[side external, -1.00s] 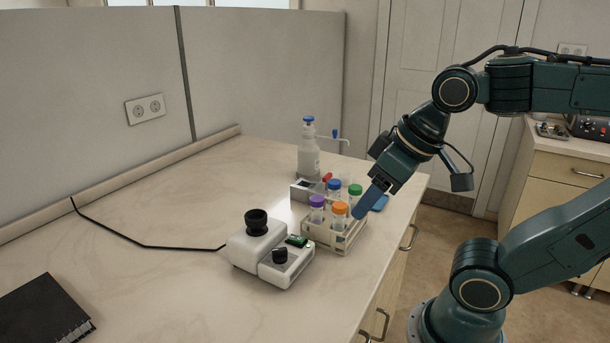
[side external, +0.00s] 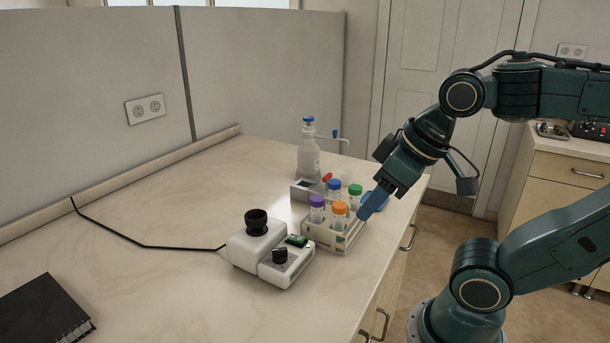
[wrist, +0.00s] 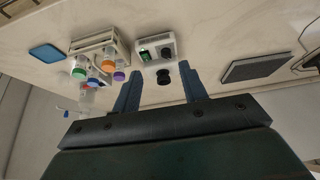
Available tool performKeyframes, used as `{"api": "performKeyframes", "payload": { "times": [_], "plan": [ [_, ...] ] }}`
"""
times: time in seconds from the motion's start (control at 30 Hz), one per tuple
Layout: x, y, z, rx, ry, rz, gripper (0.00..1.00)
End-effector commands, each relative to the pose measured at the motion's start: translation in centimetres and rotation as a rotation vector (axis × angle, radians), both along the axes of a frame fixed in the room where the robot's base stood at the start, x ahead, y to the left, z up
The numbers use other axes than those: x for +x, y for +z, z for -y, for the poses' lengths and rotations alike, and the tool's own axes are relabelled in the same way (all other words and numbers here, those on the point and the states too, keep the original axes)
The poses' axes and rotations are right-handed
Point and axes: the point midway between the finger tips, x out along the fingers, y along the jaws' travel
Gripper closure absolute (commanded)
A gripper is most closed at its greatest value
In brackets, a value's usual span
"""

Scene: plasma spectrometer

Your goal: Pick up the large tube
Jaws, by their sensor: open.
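A light rack (side external: 345,240) near the counter's front edge holds upright tubes with a purple cap (side external: 317,201), a blue cap (side external: 334,185), an orange cap (side external: 340,208) and a green cap (side external: 355,190). I cannot tell which is the large tube. In the wrist view the rack (wrist: 123,42) is at upper left, with the orange (wrist: 108,66), purple (wrist: 119,76) and green (wrist: 79,73) caps. My gripper (side external: 372,205) is just right of the rack, pointing down and left. Its blue fingers (wrist: 159,67) are apart, with nothing between them.
A white device with black knobs (side external: 270,250) stands left of the rack. A blue pad (wrist: 47,52) lies beside the rack. A black notebook (side external: 42,310) lies far left. The middle counter is clear.

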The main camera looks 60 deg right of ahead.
Motion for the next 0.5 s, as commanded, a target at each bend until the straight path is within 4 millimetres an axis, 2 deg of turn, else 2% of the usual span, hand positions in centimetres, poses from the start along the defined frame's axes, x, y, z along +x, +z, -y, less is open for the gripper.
{"api": "performKeyframes", "payload": {
  "times": [0.27, 0.5],
  "plan": [
    [0.6, 0.3, 0.1, -0.006, 0.014, -0.010, 0.57],
    [3.4, 1.5, 0.8, -0.031, 0.087, -0.053, 0.57]
  ]
}}
